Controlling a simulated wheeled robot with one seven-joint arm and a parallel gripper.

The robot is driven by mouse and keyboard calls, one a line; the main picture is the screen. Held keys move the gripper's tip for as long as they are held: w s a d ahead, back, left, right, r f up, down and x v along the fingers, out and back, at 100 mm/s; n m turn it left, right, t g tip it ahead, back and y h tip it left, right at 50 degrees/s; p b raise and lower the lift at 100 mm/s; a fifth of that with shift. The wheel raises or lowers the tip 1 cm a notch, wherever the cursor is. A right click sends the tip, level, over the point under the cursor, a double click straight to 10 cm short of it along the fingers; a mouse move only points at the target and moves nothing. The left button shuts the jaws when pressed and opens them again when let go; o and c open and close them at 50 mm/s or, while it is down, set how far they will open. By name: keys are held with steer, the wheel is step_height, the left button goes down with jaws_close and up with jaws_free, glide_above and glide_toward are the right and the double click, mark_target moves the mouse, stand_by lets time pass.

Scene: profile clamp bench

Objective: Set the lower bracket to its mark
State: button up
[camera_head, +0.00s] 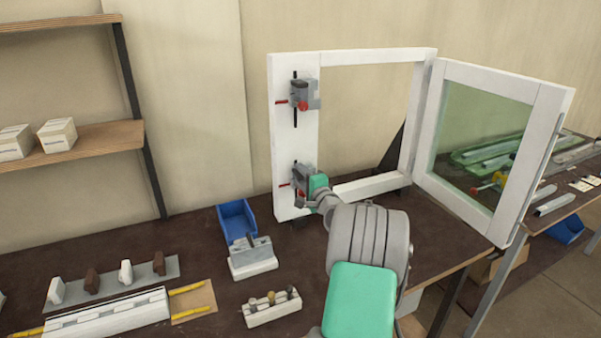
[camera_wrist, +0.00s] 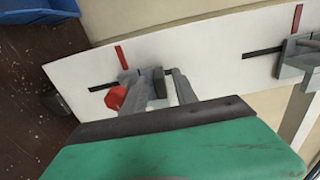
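The lower bracket (camera_head: 299,176) is a grey clamp with a red knob on the left post of the white frame (camera_head: 281,140). In the wrist view the lower bracket's red knob (camera_wrist: 115,98) shows beside a black slot (camera_wrist: 98,88). A red mark line (camera_wrist: 121,55) lies on the white post, a little left of the bracket's middle. My gripper (camera_wrist: 158,88) is at the lower bracket, its grey fingers apart on either side of a dark upright tab (camera_wrist: 158,80). A narrow gap seems to show beside the tab. My green gripper body hides the near side.
The upper bracket (camera_head: 305,93) sits higher on the same post, near its own red mark (camera_head: 282,102). A glazed sash (camera_head: 548,130) stands open at right. A blue bin (camera_head: 237,216), a grey-and-white fixture (camera_head: 252,262) and a knobbed block (camera_head: 271,309) stand on the bench.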

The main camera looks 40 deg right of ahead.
steer(key=shift+w+d, duration=0.1)
steer(key=shift+w, duration=0.2)
steer(key=shift+c, duration=0.3)
jaws_close()
stand_by(0.9)
